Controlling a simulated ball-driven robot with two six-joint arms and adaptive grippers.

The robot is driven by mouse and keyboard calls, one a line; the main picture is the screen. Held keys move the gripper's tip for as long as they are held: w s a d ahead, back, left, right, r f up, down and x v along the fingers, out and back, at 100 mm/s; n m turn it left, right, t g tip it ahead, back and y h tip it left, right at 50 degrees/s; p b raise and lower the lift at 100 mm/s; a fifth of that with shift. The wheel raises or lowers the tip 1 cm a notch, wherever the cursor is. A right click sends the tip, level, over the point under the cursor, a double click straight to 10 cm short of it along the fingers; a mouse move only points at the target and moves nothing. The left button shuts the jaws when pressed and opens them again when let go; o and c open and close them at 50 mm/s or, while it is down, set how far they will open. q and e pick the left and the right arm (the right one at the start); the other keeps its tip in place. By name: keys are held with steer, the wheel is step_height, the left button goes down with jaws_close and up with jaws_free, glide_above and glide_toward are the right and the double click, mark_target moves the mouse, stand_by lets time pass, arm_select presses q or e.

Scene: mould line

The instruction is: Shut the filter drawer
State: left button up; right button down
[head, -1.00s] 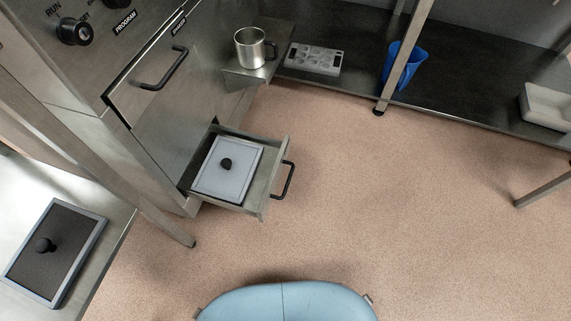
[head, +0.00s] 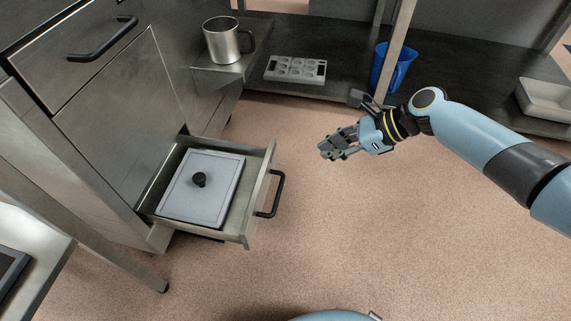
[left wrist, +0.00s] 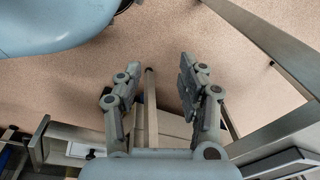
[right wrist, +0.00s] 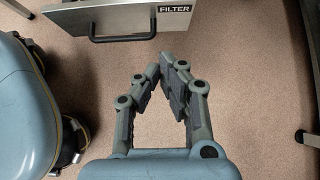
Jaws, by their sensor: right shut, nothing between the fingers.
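The filter drawer (head: 247,214) stands pulled out low in the steel cabinet in the head view. A pale framed filter panel (head: 222,190) with a black knob lies in it. Its black handle (head: 275,194) is on the front face. The right wrist view shows the drawer front (right wrist: 142,14) with a FILTER label and the handle at the top. My right gripper (head: 324,150) is shut and empty, to the right of the handle and apart from it. My left gripper (left wrist: 160,72) is open and empty in the left wrist view, with its fingers wide apart; the head view does not show it.
A steel mug (head: 222,42) stands on a small shelf on the cabinet. A grey tray with round hollows (head: 296,69), a blue container (head: 391,68) and a pale bin (head: 546,100) are on the low dark shelf. A table leg (head: 120,250) stands left of the drawer. Floor before the drawer is clear.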

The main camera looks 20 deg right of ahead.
mark_target(271, 164)
arm_select(q)
steer(key=w+d+r+t+b, duration=0.3)
steer(key=w+r+b, duration=0.2)
steer(key=r+b, duration=0.1)
steer(key=shift+w+r+h, duration=0.25)
steer(key=shift+r+h, duration=0.1)
steer(key=shift+h, duration=0.05)
arm_select(e)
steer(key=shift+w+a+r+x, duration=0.25)
steer(key=shift+r+x, duration=0.1)
steer(key=shift+x, duration=1.6)
steer(key=shift+w+a+r+x, duration=0.1)
steer(key=shift+a+r+x, duration=0.2)
steer(key=shift+x, duration=1.65)
steer(key=shift+w+a+r+x, duration=0.2)
steer(key=shift+r+x, duration=0.15)
steer(key=shift+x, duration=1.6)
steer(key=shift+a, duration=0.1)
